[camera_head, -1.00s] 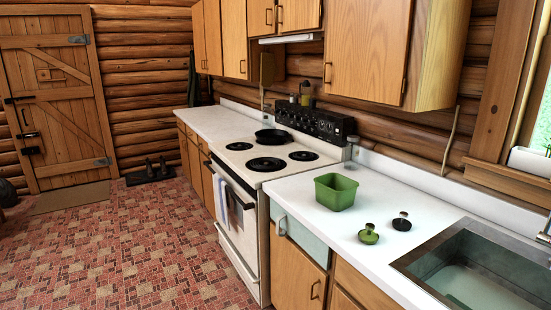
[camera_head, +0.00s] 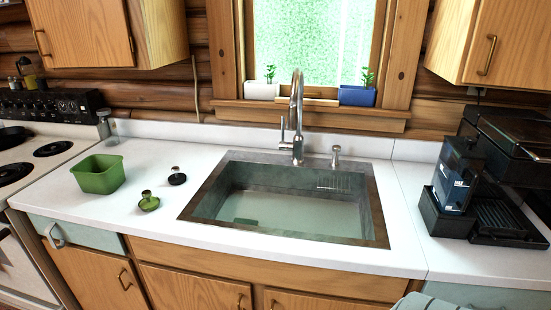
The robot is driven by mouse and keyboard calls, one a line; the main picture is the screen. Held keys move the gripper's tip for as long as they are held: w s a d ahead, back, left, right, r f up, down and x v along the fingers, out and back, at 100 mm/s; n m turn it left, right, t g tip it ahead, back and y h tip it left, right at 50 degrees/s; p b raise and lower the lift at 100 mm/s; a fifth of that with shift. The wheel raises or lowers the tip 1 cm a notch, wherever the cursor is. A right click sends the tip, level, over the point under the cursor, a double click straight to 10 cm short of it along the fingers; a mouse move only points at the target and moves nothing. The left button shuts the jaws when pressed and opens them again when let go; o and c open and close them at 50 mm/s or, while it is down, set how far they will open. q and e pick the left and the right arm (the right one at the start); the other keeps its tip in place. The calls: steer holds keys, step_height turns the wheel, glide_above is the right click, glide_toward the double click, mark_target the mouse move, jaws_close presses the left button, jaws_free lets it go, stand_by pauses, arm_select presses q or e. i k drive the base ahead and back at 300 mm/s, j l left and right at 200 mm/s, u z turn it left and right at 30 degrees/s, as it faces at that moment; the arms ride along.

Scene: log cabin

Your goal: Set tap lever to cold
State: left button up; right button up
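The tap (camera_head: 297,108) is a tall silver faucet behind the sink, in the middle of the head view. Its lever (camera_head: 283,129) is a thin metal piece on the left side of the tap, standing roughly upright. The sink (camera_head: 218,231) is a metal basin set in the white counter, below and in front of the tap. Neither of my grippers is in view.
A green tub (camera_head: 98,177), a green stopper-like item (camera_head: 149,202) and a black one (camera_head: 177,177) stand left of the sink. A coffee machine (camera_head: 457,185) is on the right. A small dispenser (camera_head: 335,156) is beside the tap. Planters sit on the sill.

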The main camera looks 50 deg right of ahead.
mark_target(281, 143)
steer(key=z, duration=1.65)
